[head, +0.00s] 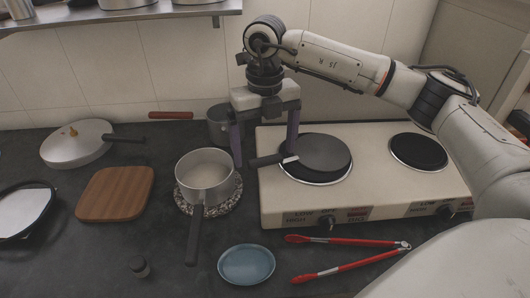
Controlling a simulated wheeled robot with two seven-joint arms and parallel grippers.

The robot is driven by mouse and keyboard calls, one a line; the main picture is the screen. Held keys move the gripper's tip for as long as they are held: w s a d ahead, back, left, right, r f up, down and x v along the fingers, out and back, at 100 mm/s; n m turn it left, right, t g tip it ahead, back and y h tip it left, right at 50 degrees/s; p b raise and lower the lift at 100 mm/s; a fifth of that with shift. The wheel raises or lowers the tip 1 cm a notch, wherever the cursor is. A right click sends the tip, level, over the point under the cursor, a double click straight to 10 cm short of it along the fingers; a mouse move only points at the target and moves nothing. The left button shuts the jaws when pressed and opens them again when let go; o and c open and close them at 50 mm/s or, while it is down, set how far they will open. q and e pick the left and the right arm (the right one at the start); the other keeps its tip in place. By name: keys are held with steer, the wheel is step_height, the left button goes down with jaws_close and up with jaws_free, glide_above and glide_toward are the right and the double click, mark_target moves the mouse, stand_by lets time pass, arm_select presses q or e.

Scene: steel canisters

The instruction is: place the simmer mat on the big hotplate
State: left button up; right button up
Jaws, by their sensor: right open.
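The simmer mat (320,151) is a flat dark grey disc with a dark handle (268,160) pointing left and a pale piece where the handle joins. It lies over the big hotplate (327,178), the left plate of the cream cooker, and covers most of it. My left gripper is not in view.
The smaller hotplate (418,151) is bare. A saucepan (205,170) stands on a speckled trivet left of the cooker. Red tongs (350,262) and a blue dish (246,264) lie in front. A wooden board (115,193) and a lidded pan (76,147) are further left.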

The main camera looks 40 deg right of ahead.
step_height(320, 180, up, 10)
steer(key=shift+r, duration=0.15)
